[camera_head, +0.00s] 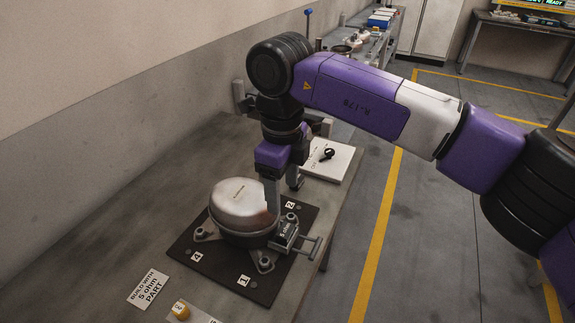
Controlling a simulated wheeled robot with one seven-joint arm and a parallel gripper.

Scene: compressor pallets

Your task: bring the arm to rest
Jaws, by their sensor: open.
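My purple and black arm reaches in from the right over the bench (165,185). My gripper (283,183) points down just behind and right of a silver round compressor (240,203). One finger shows in front of the compressor's right side and the other farther right; the jaws are apart. I see nothing held between them. The compressor sits on a dark pallet (205,263) with corner labels 1, 2 and 4 visible. A small block labelled "5 ohm" (284,235) sits at the compressor's right side, by a metal handle (308,246).
A card reading "build with 5 ohm part" (149,289) and a yellow piece (181,309) lie at the front. A white board with a black item (330,158) lies behind my gripper. The wall (90,140) borders the bench's left; open floor (425,235) lies right.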

